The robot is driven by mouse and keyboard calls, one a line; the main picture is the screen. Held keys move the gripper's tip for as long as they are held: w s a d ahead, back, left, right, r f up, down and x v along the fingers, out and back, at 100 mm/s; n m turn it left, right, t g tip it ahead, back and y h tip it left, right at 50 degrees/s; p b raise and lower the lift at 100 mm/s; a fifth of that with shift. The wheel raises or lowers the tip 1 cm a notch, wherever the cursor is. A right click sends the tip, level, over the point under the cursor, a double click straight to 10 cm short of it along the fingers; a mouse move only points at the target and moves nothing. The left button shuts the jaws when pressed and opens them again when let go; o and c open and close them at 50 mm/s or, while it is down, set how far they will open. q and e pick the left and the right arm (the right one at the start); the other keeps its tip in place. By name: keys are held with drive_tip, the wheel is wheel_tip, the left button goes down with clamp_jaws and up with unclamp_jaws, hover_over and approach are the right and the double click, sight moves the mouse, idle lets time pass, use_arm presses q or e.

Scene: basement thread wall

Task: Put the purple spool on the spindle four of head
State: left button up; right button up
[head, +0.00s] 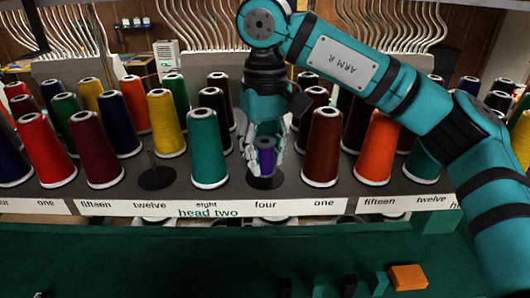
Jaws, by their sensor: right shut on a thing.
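The purple spool (267,168) is between the fingers of my right gripper (264,152), which points down and is shut on it. The spool is upright over the dark round base (265,183) of the spindle behind the label "four" of head two (265,206). Its lower end is close to that base; I cannot tell whether it touches. The fingers hide part of the spool, and the spindle's pin does not show. My left gripper is not in view.
A teal spool (208,150) stands close left of the gripper and a dark red-brown spool (322,148) close right. An empty spindle base (156,178) is behind "twelve". Several more cones fill the rows behind. An orange block (408,277) lies at front right.

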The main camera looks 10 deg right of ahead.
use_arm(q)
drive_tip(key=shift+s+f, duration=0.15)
use_arm(e)
drive_tip(key=shift+f, duration=0.15)
drive_tip(key=shift+f, duration=0.15)
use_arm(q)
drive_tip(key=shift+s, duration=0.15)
use_arm(e)
drive_tip(key=o, duration=1)
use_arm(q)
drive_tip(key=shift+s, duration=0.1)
